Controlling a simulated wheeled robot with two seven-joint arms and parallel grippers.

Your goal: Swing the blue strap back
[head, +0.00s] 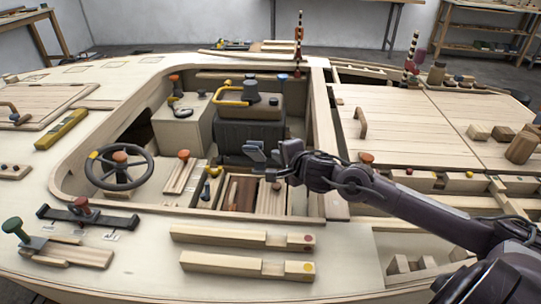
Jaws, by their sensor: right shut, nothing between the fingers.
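I cannot clearly make out a blue strap. A yellow curved bar (229,101) lies on the box's left top, beside a dark knob (251,91). My right gripper (262,156) is shut and empty, in front of the box at its lower right. It hides part of the box front. My left gripper is not in view.
A dark steering wheel (121,167) with an orange-brown knob stands at the cockpit's left. Two notched wooden bars (240,236) lie on the near deck. A striped post (298,42) rises behind the cockpit. The wooden cockpit rim (322,130) runs beneath my right arm.

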